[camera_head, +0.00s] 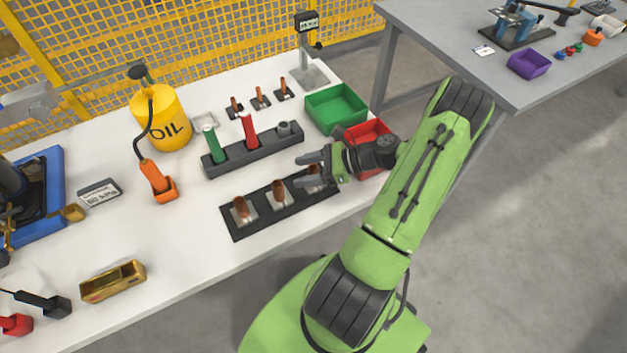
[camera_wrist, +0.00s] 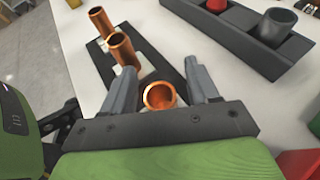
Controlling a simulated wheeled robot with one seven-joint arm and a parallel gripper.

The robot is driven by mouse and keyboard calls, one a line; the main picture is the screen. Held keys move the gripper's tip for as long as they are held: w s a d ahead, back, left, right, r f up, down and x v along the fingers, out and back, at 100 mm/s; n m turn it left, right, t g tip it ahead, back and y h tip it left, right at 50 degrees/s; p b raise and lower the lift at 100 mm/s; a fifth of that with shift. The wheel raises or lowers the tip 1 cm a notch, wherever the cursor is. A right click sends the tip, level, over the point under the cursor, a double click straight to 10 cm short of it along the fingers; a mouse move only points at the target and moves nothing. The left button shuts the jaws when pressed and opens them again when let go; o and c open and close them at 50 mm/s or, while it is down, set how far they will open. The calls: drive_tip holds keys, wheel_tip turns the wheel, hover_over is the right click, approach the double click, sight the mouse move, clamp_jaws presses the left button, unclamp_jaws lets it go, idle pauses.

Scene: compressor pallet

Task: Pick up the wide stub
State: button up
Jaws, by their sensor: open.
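Three upright copper stubs stand in pale square holders on a black strip (camera_head: 262,219): a left one (camera_head: 241,208), a middle one (camera_head: 279,191) and a right one, mostly hidden by my gripper (camera_head: 311,168) in the head view. In the wrist view, the right stub (camera_wrist: 160,96) shows its open round mouth between my gripper's (camera_wrist: 158,68) two fingers. The fingers are open and stand either side of it; contact is not visible. The other two stubs (camera_wrist: 122,49) (camera_wrist: 101,21) stand beyond. It looks like the widest stub, but nearness makes this uncertain.
Behind the strip, a dark rack (camera_head: 254,151) holds a green, a red and a grey piece. A green bin (camera_head: 336,106) and a red bin (camera_head: 369,133) stand at right. Three thin copper pieces (camera_head: 259,97) stand at back. Bare table lies left of the strip.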

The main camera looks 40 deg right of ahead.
clamp_jaws()
drive_tip(key=shift+r, duration=0.1)
